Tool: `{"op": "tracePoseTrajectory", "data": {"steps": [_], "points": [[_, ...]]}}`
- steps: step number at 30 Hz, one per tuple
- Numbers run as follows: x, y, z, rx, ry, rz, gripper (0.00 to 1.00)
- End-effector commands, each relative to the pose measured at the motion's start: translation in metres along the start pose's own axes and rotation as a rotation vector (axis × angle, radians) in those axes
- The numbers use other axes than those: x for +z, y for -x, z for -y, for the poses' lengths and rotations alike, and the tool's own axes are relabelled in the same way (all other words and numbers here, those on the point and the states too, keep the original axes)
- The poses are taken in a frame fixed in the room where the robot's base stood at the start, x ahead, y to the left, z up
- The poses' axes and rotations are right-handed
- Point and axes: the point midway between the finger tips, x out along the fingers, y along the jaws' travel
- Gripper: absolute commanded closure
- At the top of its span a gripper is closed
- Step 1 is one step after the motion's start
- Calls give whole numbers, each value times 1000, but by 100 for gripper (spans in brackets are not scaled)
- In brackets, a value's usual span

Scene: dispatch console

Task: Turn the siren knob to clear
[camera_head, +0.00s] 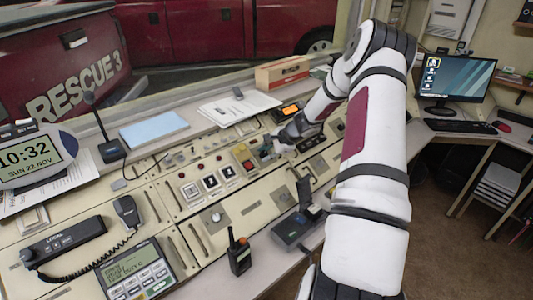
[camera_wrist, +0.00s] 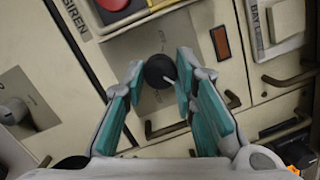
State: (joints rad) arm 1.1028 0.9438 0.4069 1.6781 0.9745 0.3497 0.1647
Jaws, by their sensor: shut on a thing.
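The siren knob (camera_wrist: 158,70) is a round black knob on a metal plate, in the upper middle of the wrist view. Its white pointer line points to the lower right in that view. My gripper (camera_wrist: 160,72) has its teal-padded fingers on either side of the knob and is shut on it. The word SIREN is printed on the panel to the left. I can read no position marks around the knob. In the head view my gripper (camera_head: 272,147) is down at the console, and the knob is too small and covered to make out.
A red button (camera_wrist: 112,4) sits just above the knob plate, and an orange indicator (camera_wrist: 220,42) to its right. Another knob (camera_wrist: 14,110) is at the left. The console (camera_head: 180,230) also bears a handheld radio (camera_head: 239,254) and several switches.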

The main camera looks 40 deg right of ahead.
Motion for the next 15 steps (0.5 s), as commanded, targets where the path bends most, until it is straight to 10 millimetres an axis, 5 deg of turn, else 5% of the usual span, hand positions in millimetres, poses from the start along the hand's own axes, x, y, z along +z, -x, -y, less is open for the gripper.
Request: {"op": "tracePoseTrajectory", "data": {"steps": [15], "points": [[-1,0,-1,-10,-65,-5,100]]}}
